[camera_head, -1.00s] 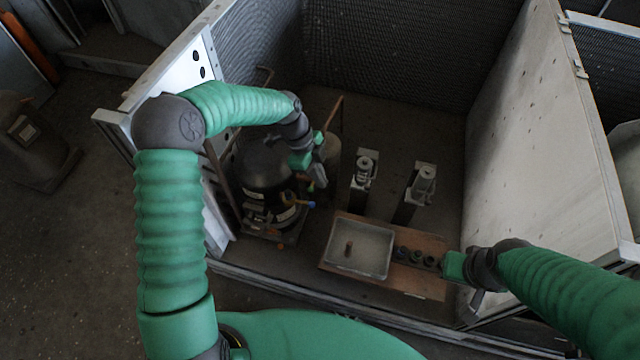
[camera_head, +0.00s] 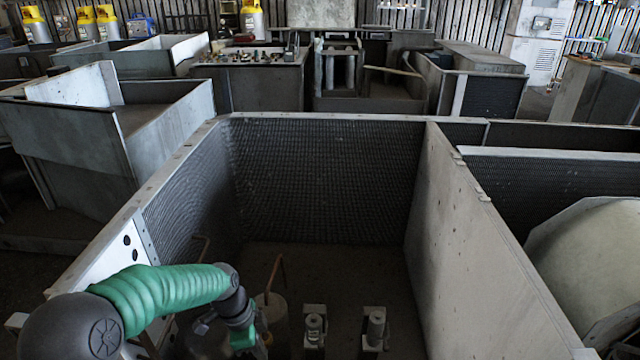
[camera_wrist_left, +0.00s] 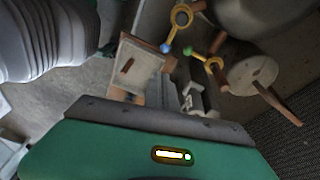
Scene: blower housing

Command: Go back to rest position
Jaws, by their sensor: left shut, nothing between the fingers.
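My left arm comes in from the left in the head view, bent over the left wall of the blower housing (camera_head: 470,235). My left gripper (camera_head: 260,338) hangs inside the housing near the bottom edge of that view, shut and empty, apart from the parts as far as I can tell. The left wrist view shows my green wrist casing in front, with a tray (camera_wrist_left: 150,60) holding a small copper-coloured piece below. Copper pipe ends with a blue tip (camera_wrist_left: 166,47) and a green tip (camera_wrist_left: 187,51) show beside it. My right arm and gripper are out of the head view.
In the head view, two metal brackets (camera_head: 314,322) (camera_head: 375,325) stand on the housing floor right of my left gripper. A copper pipe (camera_head: 275,270) rises close by. The housing walls enclose this space. Other open metal housings (camera_head: 110,140) and benches stand beyond.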

